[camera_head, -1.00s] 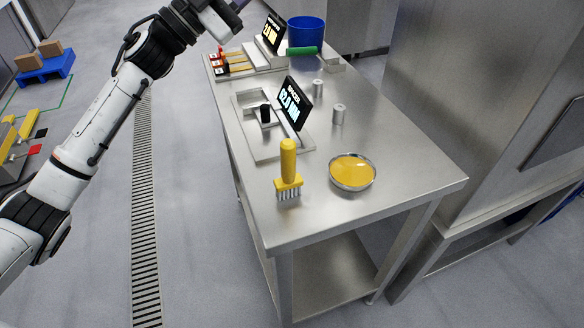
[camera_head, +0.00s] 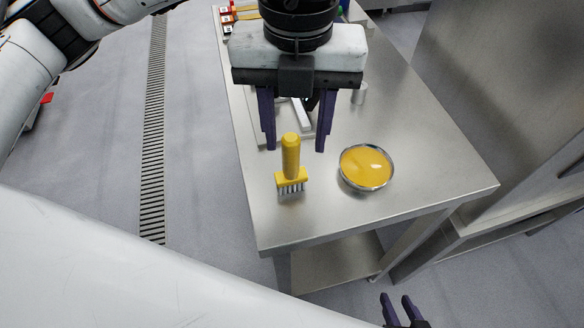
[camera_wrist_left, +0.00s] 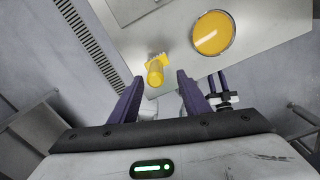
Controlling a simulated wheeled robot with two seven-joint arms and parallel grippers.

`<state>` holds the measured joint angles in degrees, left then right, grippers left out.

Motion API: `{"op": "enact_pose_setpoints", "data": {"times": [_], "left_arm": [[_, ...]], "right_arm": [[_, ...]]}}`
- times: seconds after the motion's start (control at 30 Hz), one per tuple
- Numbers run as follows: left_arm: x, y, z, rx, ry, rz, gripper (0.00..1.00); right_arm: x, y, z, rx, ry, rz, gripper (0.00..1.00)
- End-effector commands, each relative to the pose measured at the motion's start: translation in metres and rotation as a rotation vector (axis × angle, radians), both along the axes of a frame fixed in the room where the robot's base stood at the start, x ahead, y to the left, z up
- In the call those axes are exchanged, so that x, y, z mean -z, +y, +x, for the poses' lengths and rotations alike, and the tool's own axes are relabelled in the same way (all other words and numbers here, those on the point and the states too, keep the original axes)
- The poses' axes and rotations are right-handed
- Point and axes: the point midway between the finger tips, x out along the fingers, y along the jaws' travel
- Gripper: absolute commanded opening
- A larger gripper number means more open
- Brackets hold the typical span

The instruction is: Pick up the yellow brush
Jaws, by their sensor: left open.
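The yellow brush (camera_head: 290,160) stands upright on its pale bristles near the front left of the steel table (camera_head: 420,160). Its handle points up. My left gripper (camera_head: 296,149) is open and empty, its purple fingers pointing down above and behind the brush. In the left wrist view the brush (camera_wrist_left: 155,72) lies ahead of the left fingers (camera_wrist_left: 158,82), between their lines. Nothing touches it that I can see. My right gripper (camera_head: 401,300) shows at the bottom edge, low in front of the table, its two fingers apart and empty.
A round bowl of yellow liquid (camera_head: 366,168) stands to the right of the brush. A metal cylinder (camera_head: 359,94) and a scale tray (camera_head: 262,128), partly hidden by my left gripper, are farther back. The table's front edge is close to the brush.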

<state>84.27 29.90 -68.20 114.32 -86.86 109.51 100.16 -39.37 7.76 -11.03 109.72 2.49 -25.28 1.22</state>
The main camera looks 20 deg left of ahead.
Motion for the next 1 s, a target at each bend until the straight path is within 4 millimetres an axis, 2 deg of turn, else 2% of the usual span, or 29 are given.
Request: {"op": "enact_pose_setpoints", "data": {"times": [0.27, 0.5, 0.8, 0.87, 1.0], "left_arm": [[0.024, 0.003, -0.001, 0.000, 0.004, -0.001, 0.43], [0.059, 0.008, -0.002, 0.001, 0.005, -0.002, 0.43], [0.066, 0.007, -0.001, 0.002, 0.002, -0.005, 0.43], [0.066, 0.007, -0.001, 0.002, 0.002, -0.005, 0.36], [0.065, 0.007, -0.001, 0.002, 0.002, -0.005, 0.12]], "right_arm": [[-0.003, 0.000, -0.001, 0.001, 0.000, 0.001, 0.31], [-0.008, 0.000, -0.001, 0.002, -0.002, 0.001, 0.31], [-0.008, -0.001, -0.001, 0.002, 0.000, 0.001, 0.31], [-0.007, -0.001, -0.001, 0.003, 0.001, 0.000, 0.31], [-0.007, -0.001, -0.001, 0.003, 0.002, 0.000, 0.31]]}}
